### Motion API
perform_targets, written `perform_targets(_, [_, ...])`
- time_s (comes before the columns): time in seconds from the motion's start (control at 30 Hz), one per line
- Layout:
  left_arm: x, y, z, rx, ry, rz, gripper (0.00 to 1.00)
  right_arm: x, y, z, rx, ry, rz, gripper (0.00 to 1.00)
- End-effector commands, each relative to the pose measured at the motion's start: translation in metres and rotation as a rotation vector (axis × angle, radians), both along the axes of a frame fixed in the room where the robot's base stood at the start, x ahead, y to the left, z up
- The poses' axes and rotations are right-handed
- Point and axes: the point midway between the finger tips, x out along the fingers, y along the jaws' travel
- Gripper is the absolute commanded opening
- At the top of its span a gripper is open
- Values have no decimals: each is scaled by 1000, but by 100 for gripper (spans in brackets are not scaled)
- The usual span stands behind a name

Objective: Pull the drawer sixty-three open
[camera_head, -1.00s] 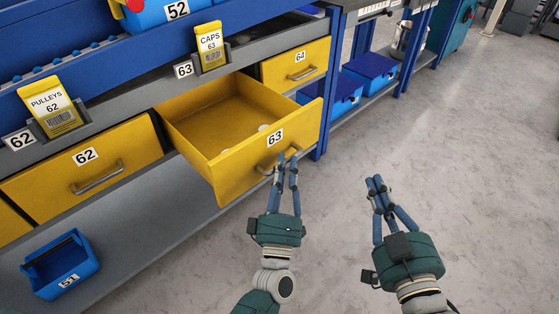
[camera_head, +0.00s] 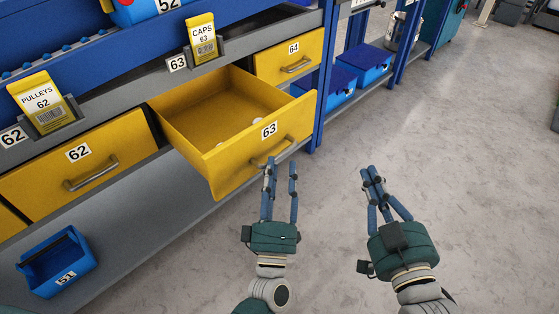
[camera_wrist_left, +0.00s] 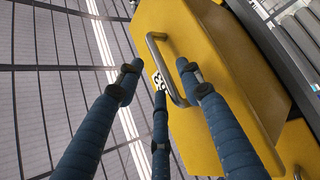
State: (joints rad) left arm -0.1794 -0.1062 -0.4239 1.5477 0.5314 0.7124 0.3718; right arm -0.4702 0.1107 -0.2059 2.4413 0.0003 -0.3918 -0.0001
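The yellow drawer sixty-three (camera_head: 225,165) stands pulled well out of the cabinet, its inside showing a few small pale round pieces. Its grey bar handle (camera_head: 272,151) is on the front panel. My left gripper (camera_head: 281,168) is open at the handle, its fingers spread and pointing at the front. In the left wrist view the handle (camera_wrist_left: 163,68) shows between the spread fingers; I cannot tell whether they touch it. My right gripper (camera_head: 372,174) is empty above the floor to the right, its fingertips together.
Closed yellow drawers sixty-two (camera_head: 110,150) and sixty-four (camera_head: 278,66) flank it. A blue bin marked 51 (camera_head: 58,262) sits on the grey lower shelf (camera_head: 150,235). Blue lidded boxes (camera_head: 368,65) stand at the back right. The grey floor (camera_head: 460,150) to the right is clear.

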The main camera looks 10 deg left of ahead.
Motion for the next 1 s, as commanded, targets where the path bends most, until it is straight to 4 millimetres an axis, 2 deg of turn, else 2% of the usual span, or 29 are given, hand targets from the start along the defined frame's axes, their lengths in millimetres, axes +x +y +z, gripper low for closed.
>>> perform_targets(0.2, [-45, -2, -20, 0, 4, -1, 37, 0, 0, 0, 0, -1, 0, 0])
perform_targets(0.4, [-72, -3, -31, 1, 3, -1, 37, 0, 0, 0, 0, -1, 0, 0])
perform_targets(0.6, [-81, -3, -34, 0, 1, 0, 37, 0, 0, 1, 0, -1, 0, 0])
perform_targets(1.0, [-81, -3, -34, 0, 1, 0, 37, 0, 0, 1, 0, -2, 0, 0])
